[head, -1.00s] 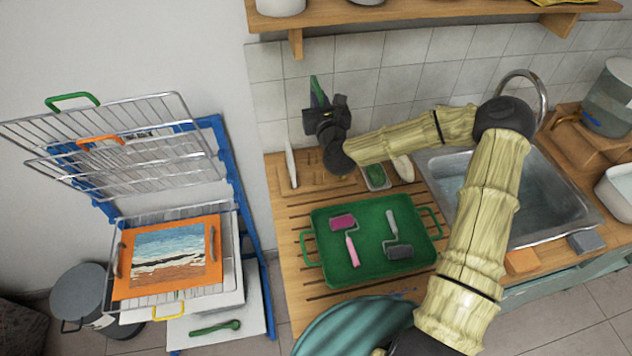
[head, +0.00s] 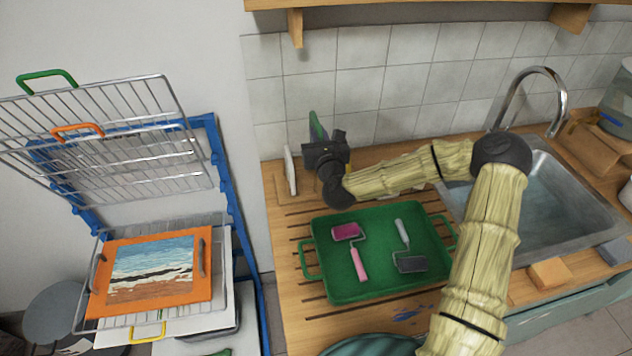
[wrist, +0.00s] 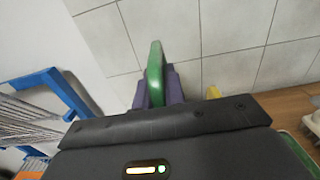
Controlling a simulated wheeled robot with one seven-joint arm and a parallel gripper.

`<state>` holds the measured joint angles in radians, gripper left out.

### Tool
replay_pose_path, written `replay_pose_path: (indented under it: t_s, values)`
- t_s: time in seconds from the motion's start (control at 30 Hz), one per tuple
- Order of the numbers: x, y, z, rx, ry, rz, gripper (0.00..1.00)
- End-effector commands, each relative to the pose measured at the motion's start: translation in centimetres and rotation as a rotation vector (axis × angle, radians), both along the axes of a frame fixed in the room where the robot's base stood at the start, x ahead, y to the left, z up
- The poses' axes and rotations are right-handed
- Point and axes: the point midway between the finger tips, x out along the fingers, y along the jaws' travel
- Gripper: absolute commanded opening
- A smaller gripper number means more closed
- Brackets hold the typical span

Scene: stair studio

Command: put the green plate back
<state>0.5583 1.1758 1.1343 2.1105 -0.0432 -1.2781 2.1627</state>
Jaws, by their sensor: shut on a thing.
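The green plate (head: 317,126) is held nearly upright and shows as a thin green edge above my dark gripper (head: 318,137) in the head view. In the wrist view the green plate (wrist: 155,72) is edge-on between the purple fingers of my gripper (wrist: 157,88), which is shut on it. A white plate (head: 290,170) stands upright just left of my gripper, on a wooden rack (head: 284,188) at the back left of the counter. My gripper and arm hide most of the rack, and the green plate's lower part is hidden.
A green tray (head: 330,285) with two paint rollers lies on the counter in front. The sink (head: 600,225) and its tap (head: 535,72) are at the right. A blue-framed wire drying rack (head: 215,150) stands at the left. The tiled wall (head: 370,70) is close behind my gripper.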

Motion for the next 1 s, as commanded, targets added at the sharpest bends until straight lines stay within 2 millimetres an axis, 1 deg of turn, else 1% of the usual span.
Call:
replay_pose_path:
  t_s: [0.07,0.13,0.4,0.5,0.8,0.87,1.0]
  values:
    - [0.0,-0.1,-0.2,0.000,0.000,-0.002,0.00]
    - [0.0,-0.1,-1.0,0.001,0.001,-0.002,0.00]
    - [0.0,0.0,-5.5,0.000,0.001,-0.001,0.00]
    - [0.0,0.0,-6.2,0.000,-0.001,0.000,0.00]
    - [0.0,0.1,-6.4,0.000,-0.001,0.000,0.00]
    - [0.0,0.1,-6.9,0.000,0.000,0.001,0.00]
    - [0.0,0.1,-8.8,0.000,0.001,0.000,0.00]
